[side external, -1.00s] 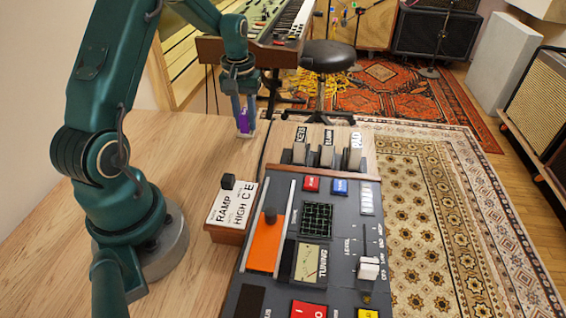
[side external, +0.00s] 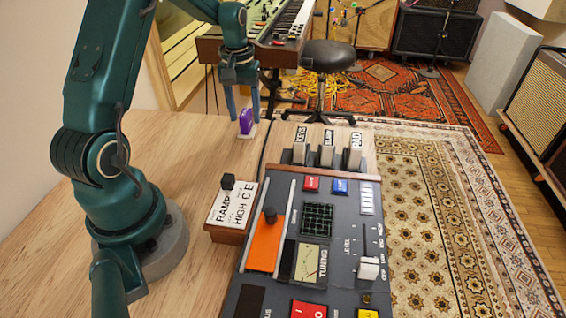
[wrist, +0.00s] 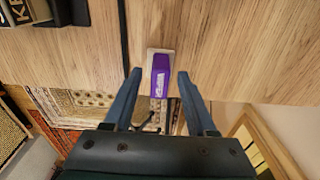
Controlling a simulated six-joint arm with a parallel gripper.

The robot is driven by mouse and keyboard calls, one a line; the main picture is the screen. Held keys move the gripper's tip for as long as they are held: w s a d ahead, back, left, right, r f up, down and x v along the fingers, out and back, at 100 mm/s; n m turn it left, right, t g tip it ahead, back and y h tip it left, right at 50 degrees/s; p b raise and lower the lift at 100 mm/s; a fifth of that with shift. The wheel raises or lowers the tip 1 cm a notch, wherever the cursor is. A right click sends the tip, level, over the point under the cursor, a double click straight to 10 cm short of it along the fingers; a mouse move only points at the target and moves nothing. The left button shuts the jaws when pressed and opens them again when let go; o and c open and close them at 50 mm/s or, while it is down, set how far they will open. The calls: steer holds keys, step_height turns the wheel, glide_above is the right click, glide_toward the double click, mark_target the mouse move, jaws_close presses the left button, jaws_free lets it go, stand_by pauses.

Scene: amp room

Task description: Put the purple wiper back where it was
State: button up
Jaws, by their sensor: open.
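The purple wiper (side external: 245,121), a purple body on a pale base, stands on the wooden table near its far edge. In the wrist view, the wiper (wrist: 160,75) shows its purple top with white lettering, and its pale base sticks out around the far end. My gripper (side external: 243,116) is open just above the wiper, with one blue finger on each side. In the wrist view, my gripper (wrist: 160,76) has a visible gap between each fingertip and the wiper.
A grey control console (side external: 340,215) with switches, sliders and a meter fills the table's right side. A small box with a black knob and a white label (side external: 232,203) stands at its left. A dark cable (side external: 262,150) runs between wiper and console. The table's left part is clear.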

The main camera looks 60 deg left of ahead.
mark_target(244, 115)
step_height(244, 115, up, 10)
steer(key=s+d+r+m+t, duration=0.1)
steer(key=s+d+r+m, duration=0.15)
steer(key=d, duration=0.45)
steer(key=s+d+r+m+t, duration=0.2)
steer(key=s+d, duration=0.1)
steer(key=d, duration=0.4)
steer(key=s+d+f+m+t, duration=0.2)
steer(key=s+d+m, duration=0.2)
steer(key=s+d, duration=0.2)
steer(key=shift+s+d+f+h, duration=0.3)
steer(key=shift+s+d, duration=0.1)
steer(key=shift+s, duration=0.65)
steer(key=shift+m, duration=0.25)
